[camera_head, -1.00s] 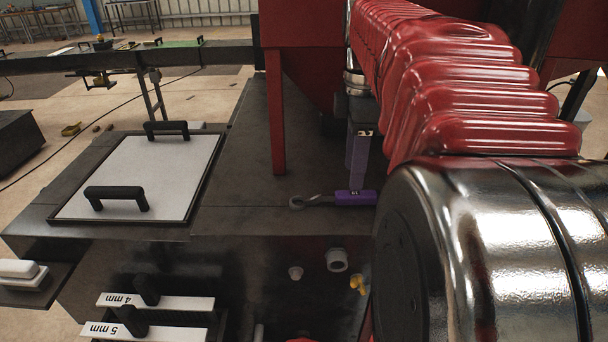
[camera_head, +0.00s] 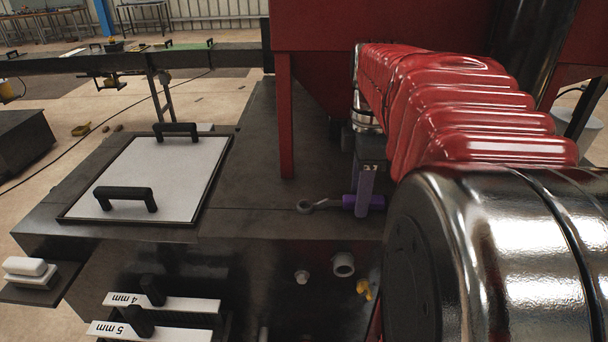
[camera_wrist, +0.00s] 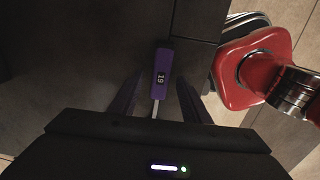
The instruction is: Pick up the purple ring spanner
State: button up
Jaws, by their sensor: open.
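The purple ring spanner (camera_head: 348,201) lies on the dark bench, its grey ring end pointing left in the head view. In the wrist view its purple handle (camera_wrist: 161,70), marked 19, points up the picture. Its grey shank runs down out of sight under my gripper's body. My gripper (camera_wrist: 160,84) is open, with one purple finger on each side of the handle and a visible gap to both. In the head view my gripper (camera_head: 365,192) points down at the handle and hides its right part. I cannot tell exactly how far the fingertips are above the bench.
A red machine leg (camera_head: 286,115) stands behind the spanner. A white plate with black handles (camera_head: 150,178) lies to the left. Gauges marked 4 mm (camera_head: 165,303) and 5 mm are at front left. A red rounded part (camera_wrist: 252,62) is right of my gripper. Bare bench surrounds the spanner.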

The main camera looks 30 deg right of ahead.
dwell(0.5)
grip_shut()
dwell(0.3)
